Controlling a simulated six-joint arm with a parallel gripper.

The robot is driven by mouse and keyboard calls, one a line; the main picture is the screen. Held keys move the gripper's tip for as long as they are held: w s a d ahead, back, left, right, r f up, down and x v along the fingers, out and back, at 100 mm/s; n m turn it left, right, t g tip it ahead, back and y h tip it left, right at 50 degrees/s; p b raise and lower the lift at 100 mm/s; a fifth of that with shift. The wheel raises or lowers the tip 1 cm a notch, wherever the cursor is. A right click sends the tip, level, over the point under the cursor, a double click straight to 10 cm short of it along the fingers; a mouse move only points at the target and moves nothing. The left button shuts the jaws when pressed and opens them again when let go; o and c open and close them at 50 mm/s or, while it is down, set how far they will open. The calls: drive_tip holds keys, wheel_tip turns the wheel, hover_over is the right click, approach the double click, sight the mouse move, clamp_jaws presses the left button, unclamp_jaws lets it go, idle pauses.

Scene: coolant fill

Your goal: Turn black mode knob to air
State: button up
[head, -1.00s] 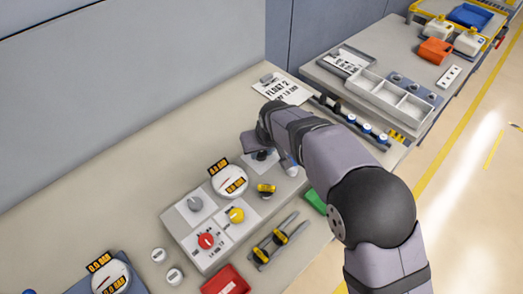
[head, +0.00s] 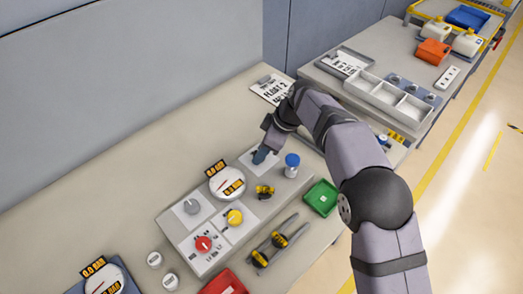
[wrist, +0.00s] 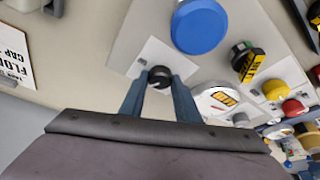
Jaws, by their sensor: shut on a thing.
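The black mode knob (wrist: 159,77) sits on a white label plate (wrist: 165,54) on the panel. In the wrist view it lies between the two blue-grey fingertips of my gripper (wrist: 158,84), which are closed around it. In the head view my gripper (head: 264,155) reaches down onto this plate, and the fingers hide the knob there. The plate's lettering is too small or hidden to read, so I cannot tell which mode the knob points to.
A blue-capped cylinder (head: 292,165) stands close to the right of my gripper. A round gauge (head: 227,184), a yellow-and-black valve handle (head: 265,191), a yellow knob (head: 235,216), a red knob (head: 204,243) and a grey knob (head: 192,206) are nearby. A green tray (head: 321,198) lies at right.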

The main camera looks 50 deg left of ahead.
drive_tip(key=shift+w+a+r+n+g+p, duration=0.1)
drive_tip(key=shift+r+n+g+p, duration=0.15)
drive_tip(key=shift+n+p, duration=0.6)
drive_tip(key=shift+f+n+g+h+p, duration=0.15)
drive_tip(key=shift+n+g+h+p, duration=0.35)
drive_tip(key=shift+n+p, duration=0.7)
drive_tip(key=shift+n, duration=0.35)
drive_tip(key=shift+f, duration=0.1)
drive_tip(key=o, duration=1)
drive_tip(key=shift+o, duration=0.2)
drive_tip(key=v, duration=0.7)
drive_tip(key=shift+r, duration=0.25)
